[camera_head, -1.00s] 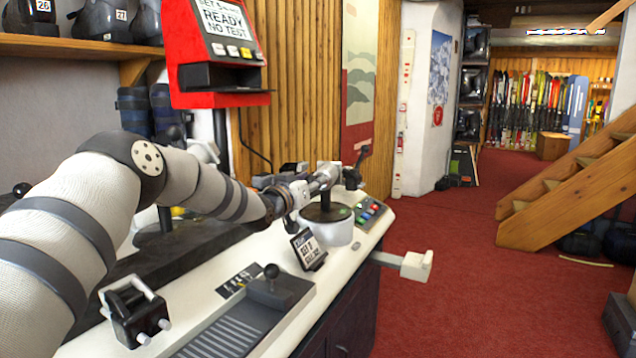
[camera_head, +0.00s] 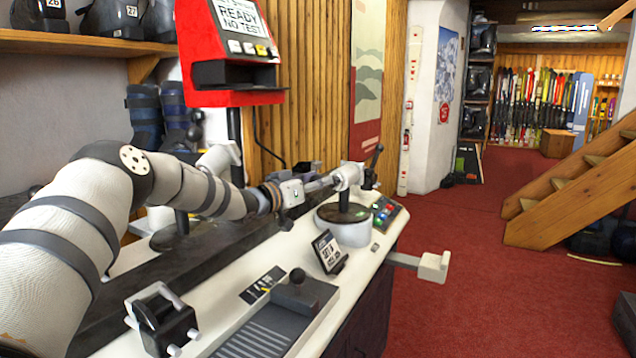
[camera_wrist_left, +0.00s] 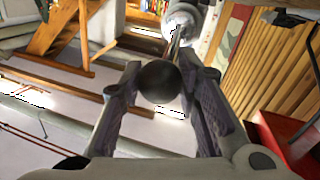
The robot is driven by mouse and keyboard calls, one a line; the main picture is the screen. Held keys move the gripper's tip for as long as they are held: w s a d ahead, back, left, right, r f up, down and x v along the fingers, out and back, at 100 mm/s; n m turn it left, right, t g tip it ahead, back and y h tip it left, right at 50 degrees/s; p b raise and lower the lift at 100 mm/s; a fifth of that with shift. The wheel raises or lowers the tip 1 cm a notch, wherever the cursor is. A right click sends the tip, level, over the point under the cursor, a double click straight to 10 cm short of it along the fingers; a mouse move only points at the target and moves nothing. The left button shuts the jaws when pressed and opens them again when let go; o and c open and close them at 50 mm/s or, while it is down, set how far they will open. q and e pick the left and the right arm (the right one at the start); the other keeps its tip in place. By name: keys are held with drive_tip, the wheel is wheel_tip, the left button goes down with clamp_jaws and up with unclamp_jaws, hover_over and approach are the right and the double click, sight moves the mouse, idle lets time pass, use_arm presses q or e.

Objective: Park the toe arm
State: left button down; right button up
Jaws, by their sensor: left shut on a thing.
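The toe arm is a thin metal rod (camera_head: 320,184) running from a pale hub (camera_head: 348,176) on a post above a round white base (camera_head: 345,231). In the left wrist view its black ball knob (camera_wrist_left: 160,82) sits between the fingers, and the rod runs from it to the hub (camera_wrist_left: 184,17). My left gripper (camera_head: 297,191) is at the rod's left end, and its fingers show on both sides of the knob in the wrist view (camera_wrist_left: 160,95). It is shut on the knob. In the head view the knob is hidden by the gripper. My right gripper is not in view.
A red test unit (camera_head: 228,50) reading "READY NO TEST" stands behind my arm. On the bench are a small sign (camera_head: 328,252), a black lever block (camera_head: 298,292), a button panel (camera_head: 384,212) and a black clamp (camera_head: 162,320). A pale-ended bar (camera_head: 432,266) juts over the red floor.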

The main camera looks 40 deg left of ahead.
use_arm(q)
drive_tip(key=shift+a+r, duration=0.15)
drive_tip(key=shift+r, duration=0.15)
drive_tip(key=c, duration=1.3)
unclamp_jaws()
drive_tip(key=shift+o, duration=0.5)
drive_tip(key=shift+a+f, duration=0.1)
drive_tip(key=shift+f, duration=0.05)
drive_tip(key=s, duration=1.2)
drive_tip(key=shift+a, duration=0.1)
